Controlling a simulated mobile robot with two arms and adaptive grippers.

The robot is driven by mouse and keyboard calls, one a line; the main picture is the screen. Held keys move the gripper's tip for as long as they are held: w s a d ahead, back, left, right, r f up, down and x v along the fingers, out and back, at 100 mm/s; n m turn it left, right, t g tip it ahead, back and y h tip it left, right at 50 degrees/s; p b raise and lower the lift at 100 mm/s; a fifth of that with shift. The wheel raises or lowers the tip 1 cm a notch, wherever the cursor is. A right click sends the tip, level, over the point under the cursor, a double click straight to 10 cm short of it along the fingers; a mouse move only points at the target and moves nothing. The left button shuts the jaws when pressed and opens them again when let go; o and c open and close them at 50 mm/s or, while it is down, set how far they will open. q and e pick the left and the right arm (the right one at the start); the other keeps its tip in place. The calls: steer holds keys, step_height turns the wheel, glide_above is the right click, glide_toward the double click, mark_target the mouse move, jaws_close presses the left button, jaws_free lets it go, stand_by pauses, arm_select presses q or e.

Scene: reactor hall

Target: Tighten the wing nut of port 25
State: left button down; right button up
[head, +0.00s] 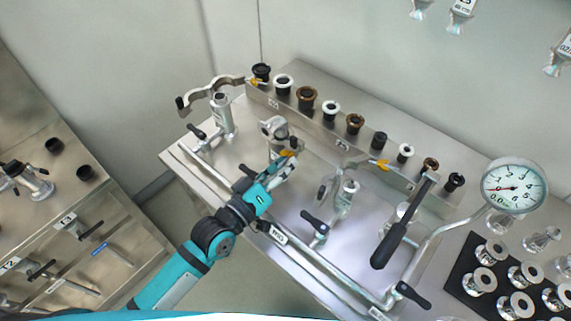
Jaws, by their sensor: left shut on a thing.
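My left gripper (288,164) reaches in from the lower left over the steel bench. Its fingers are shut on a small orange-yellow wing nut (288,153), mostly hidden by the fingertips. The wing nut sits just below a grey metal clamp and port fitting (274,128). Similar orange-yellow pieces show at the back rail and right of centre (380,165). I cannot read the number of the held port. My right gripper is not in view.
A pipe manifold with black-handled valves (314,222) and a long black lever (389,246) stands right of the gripper. A pressure gauge (514,186) rises at the right. Several capped ports line the back rail (340,137). Another bench (70,215) stands left.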

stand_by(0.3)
arm_select(q)
steer(key=c, duration=1.5)
jaws_free()
steer(key=shift+o, duration=0.2)
steer(key=v, duration=1.2)
steer(key=shift+r, duration=0.1)
